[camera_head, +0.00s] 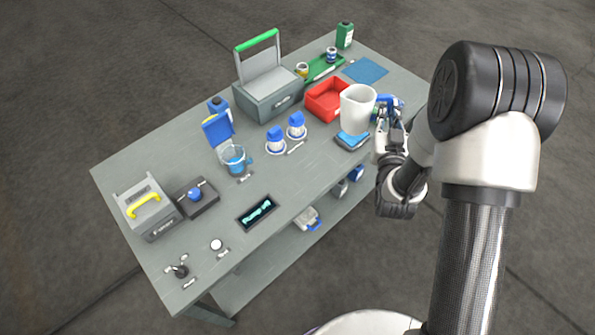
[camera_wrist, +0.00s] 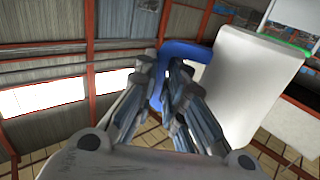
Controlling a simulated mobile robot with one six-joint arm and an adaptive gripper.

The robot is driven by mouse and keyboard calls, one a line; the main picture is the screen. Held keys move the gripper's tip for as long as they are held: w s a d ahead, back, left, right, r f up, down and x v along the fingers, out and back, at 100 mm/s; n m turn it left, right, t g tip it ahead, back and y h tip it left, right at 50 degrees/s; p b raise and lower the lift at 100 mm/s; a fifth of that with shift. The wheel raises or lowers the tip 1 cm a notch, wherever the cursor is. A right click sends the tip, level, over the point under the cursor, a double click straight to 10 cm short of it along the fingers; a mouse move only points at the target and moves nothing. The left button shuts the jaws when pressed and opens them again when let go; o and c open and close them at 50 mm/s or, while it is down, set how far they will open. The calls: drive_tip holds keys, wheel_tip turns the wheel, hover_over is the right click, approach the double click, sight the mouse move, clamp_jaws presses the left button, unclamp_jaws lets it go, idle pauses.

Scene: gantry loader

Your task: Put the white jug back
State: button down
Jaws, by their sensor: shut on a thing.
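The white jug (camera_head: 356,110) is near the right end of the table in the head view, roughly upright. It appears just above or at a blue-topped pad (camera_head: 352,140); I cannot tell whether it touches. In the wrist view the jug's white body (camera_wrist: 255,85) fills the right side, with its blue handle (camera_wrist: 205,55) between my fingers. My gripper (camera_head: 385,112) is to the right of the jug, shut on its blue handle; it also shows in the wrist view (camera_wrist: 168,85).
A red bin (camera_head: 312,112) is just left of the jug. A blue mat (camera_head: 366,71) and green tray (camera_head: 318,73) lie behind. A grey box with a green handle (camera_head: 246,101), two blue-and-white containers and a clear blue jug (camera_head: 233,160) stand further left. The table's front edge (camera_head: 300,207) is close.

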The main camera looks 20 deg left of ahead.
drive_tip(key=s+a+f+n+g+y+p, duration=0.1)
drive_tip(key=s+a+f+n+y+p, duration=0.15)
drive_tip(key=a, duration=0.45)
drive_tip(key=s+a+f+n+g+y+p, duration=0.1)
drive_tip(key=s+a+y+p, duration=0.1)
drive_tip(key=s+a, duration=0.35)
drive_tip(key=shift+w+a+f+b, duration=0.3)
drive_tip(key=shift+f+b, duration=0.55)
drive_tip(key=shift+f, duration=2.45)
drive_tip(key=shift+w+a+f+b, duration=0.25)
drive_tip(key=shift+f+b, duration=0.6)
drive_tip(key=shift+f, duration=2.5)
drive_tip(key=shift+w+a+f+b, duration=0.3)
drive_tip(key=shift+f+b, duration=0.55)
drive_tip(key=shift+f, duration=2.45)
drive_tip(key=shift+d, duration=0.1)
drive_tip(key=shift+f, duration=0.2)
drive_tip(key=c, duration=1.7)
unclamp_jaws()
drive_tip(key=shift+o, duration=0.2)
